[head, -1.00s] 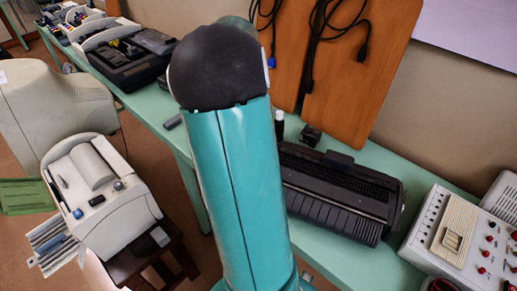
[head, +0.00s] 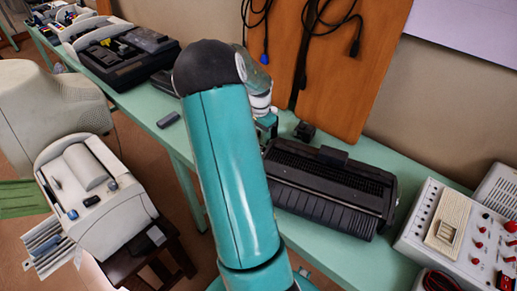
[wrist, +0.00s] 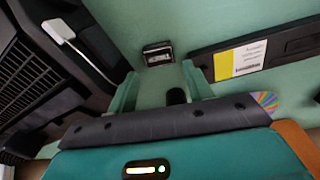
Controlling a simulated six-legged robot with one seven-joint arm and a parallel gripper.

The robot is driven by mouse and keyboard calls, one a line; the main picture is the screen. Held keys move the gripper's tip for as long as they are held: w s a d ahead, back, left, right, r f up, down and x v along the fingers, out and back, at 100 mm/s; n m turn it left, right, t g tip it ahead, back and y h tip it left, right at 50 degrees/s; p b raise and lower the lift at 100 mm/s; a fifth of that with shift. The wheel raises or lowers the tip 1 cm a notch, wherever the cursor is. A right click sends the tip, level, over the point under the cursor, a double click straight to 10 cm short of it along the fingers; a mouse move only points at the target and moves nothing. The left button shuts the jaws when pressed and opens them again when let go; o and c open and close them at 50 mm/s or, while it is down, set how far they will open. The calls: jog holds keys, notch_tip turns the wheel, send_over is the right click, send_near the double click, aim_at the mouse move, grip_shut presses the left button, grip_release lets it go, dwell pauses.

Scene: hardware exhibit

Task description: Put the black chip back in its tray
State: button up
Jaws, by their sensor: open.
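My gripper (wrist: 159,70) is open in the wrist view, its two teal fingers apart over the green table. A small black block with pale markings (wrist: 158,54) lies just beyond the fingertips; it may be the chip, but I cannot be sure. A dark round end (wrist: 176,97) shows between the fingers, nearer the palm. In the head view my gripper (head: 267,122) is small, beside the black machine, partly behind my arm. A small black block (head: 306,131) stands to its right. A flat dark grey piece (head: 168,119) lies left of my arm. I cannot identify the tray for certain.
A black printer-like machine (head: 325,190) stands close to my gripper. A dark strip with a yellow-white label (wrist: 240,58) lies right in the wrist view. A grey instrument box (head: 460,230) is at right, an open black case (head: 130,55) at back left. Cables hang from a wooden board.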

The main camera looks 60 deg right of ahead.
notch_tip(320, 180, down, 5)
jog(key=shift+r, duration=0.2)
jog(key=c, duration=0.8)
jog(key=shift+r, duration=0.2)
